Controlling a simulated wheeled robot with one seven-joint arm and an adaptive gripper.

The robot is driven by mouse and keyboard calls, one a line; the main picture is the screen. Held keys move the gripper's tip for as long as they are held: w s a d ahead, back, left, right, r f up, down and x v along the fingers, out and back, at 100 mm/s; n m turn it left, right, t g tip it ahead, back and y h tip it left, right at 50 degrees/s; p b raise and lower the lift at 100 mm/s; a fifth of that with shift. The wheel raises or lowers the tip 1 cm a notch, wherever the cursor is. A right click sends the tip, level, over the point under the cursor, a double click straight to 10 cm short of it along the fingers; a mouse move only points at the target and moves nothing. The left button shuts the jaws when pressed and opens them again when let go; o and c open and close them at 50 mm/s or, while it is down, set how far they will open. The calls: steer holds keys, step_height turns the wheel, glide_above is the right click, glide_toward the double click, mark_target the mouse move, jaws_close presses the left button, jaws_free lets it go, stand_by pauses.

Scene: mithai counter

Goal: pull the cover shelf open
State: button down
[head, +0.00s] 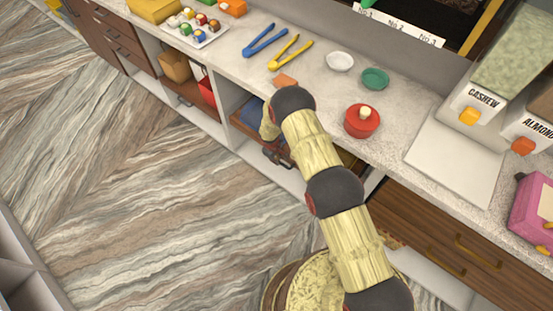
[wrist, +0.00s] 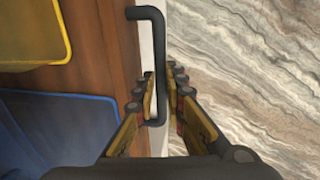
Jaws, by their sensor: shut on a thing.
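The cover shelf is a brown wooden pull-out (wrist: 128,45) with a dark bar handle (wrist: 152,60) on its front edge. It carries a yellow cover (wrist: 35,30) and a blue cover (wrist: 60,130) in the wrist view. My gripper (wrist: 165,88) has its fingers on both sides of the handle, closed on its lower part. In the head view, my arm reaches down to the counter front, with my gripper (head: 274,155) low beside the compartment holding a blue item (head: 252,112). My arm hides much of the shelf there.
Brown drawers (head: 450,245) lie to the right. The marbled floor (head: 150,190) in front is clear.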

steer(key=s+a+b, duration=0.4)
steer(key=s+a, duration=0.7)
steer(key=s, duration=0.3)
steer(key=s+a+b, duration=0.5)
steer(key=s+a, duration=0.6)
steer(key=s, duration=0.3)
steer(key=shift+s+a, duration=0.15)
steer(key=shift+s, duration=0.1)
steer(key=c, duration=2.1)
jaws_free()
steer(key=shift+c, duration=0.2)
step_height(320, 180, up, 12)
steer(key=s+a, duration=0.1)
steer(key=shift+s+a, duration=0.15)
steer(key=shift+s, duration=0.25)
